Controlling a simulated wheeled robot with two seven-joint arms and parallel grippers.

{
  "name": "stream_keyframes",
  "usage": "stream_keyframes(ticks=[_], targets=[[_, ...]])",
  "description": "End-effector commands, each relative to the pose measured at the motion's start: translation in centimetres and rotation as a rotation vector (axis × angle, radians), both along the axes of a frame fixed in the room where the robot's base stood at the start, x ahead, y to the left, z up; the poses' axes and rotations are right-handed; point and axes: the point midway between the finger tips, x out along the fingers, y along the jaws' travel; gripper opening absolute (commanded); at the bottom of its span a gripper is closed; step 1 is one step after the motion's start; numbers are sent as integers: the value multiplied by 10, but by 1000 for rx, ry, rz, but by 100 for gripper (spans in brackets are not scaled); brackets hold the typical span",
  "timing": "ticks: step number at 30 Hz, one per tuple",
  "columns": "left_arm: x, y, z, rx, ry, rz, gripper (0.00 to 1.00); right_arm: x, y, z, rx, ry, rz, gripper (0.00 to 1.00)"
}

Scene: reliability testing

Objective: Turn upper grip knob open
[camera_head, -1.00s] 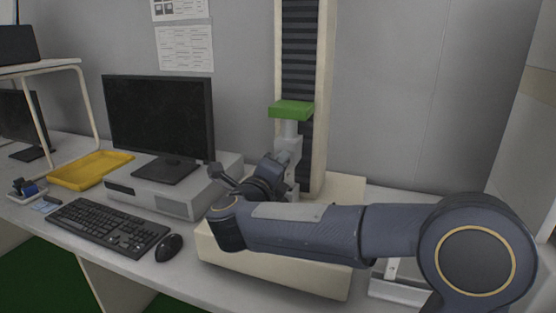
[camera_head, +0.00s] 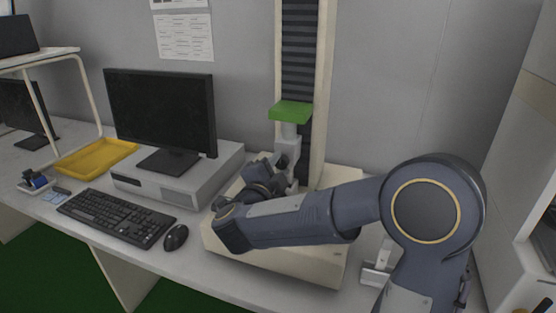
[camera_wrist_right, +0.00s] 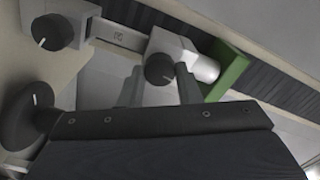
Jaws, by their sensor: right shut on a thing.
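The upper grip (camera_head: 289,146) is a grey clamp hanging under a green block (camera_head: 291,112) on the test machine's column. Its round black knob (camera_wrist_right: 160,69), with a white mark line, shows in the right wrist view. My right gripper (camera_wrist_right: 160,82) has one finger on either side of this knob and is shut on it. In the head view my right gripper (camera_head: 284,172) is at the clamp, and the knob is hidden there. My left gripper is not in view.
The lower grip (camera_wrist_right: 75,25) has a similar knob. Another black dial (camera_wrist_right: 30,115) is near the wrist. Left on the desk are a monitor (camera_head: 160,108), keyboard (camera_head: 117,217), mouse (camera_head: 175,237) and yellow tray (camera_head: 95,158). A wall stands behind.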

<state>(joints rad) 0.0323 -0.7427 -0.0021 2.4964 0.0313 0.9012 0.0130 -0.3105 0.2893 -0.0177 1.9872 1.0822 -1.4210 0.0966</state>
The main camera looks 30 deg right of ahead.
Motion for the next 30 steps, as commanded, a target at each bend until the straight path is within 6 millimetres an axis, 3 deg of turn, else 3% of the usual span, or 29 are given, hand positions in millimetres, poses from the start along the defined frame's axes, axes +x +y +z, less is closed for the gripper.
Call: stream_keyframes(ticks=[7,25,26,30], targets=[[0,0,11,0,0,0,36,0,1,0,-64,77,1,8],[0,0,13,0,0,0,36,0,1,-1,-85,103,2,8],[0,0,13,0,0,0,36,0,0,-1,-86,103,1,34],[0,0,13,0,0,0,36,0,0,-1,-85,102,1,52]])
